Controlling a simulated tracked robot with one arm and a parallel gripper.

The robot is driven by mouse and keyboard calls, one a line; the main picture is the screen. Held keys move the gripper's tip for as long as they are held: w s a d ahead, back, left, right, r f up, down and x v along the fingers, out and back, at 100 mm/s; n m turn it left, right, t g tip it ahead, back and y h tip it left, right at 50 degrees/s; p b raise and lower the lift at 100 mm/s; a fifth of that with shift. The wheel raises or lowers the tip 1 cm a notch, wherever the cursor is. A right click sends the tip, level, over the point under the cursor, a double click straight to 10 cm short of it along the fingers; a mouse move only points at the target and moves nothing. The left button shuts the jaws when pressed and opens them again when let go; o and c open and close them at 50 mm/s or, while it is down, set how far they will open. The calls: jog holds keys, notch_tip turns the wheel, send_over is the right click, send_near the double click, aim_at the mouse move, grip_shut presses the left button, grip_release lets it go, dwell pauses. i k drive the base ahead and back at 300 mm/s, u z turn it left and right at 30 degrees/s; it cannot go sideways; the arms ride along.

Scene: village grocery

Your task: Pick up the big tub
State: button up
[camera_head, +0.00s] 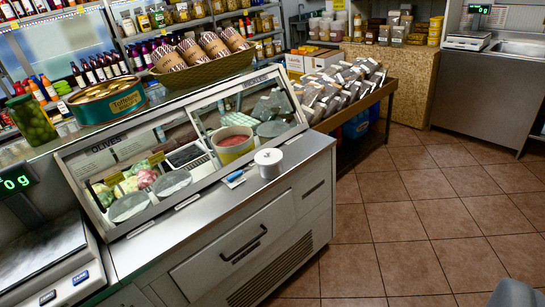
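A big round tub (236,151) with a pale yellowish side and a red top stands at the middle of the glass display case; I cannot tell whether it is behind the glass or in front of it. A smaller white tub (268,164) stands to its right on the steel counter ledge. A grey rounded shape (514,294) at the bottom right corner may be part of my gripper, far from both tubs. Its fingertips are not clearly shown, and nothing is seen held.
The case (130,180) holds several deli containers. A scale (45,265) stands at the left. A green tin (108,102), a jar (31,120) and a basket (203,68) are on top. A rack of packets (340,90) stands behind. The tiled floor (400,220) at right is clear.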

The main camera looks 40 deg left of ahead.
aim_at(271, 172)
jog(key=u, duration=0.35)
jog(key=i, duration=1.35)
jog(key=u, duration=0.85)
jog(key=i, duration=0.45)
jog(key=u, duration=0.15)
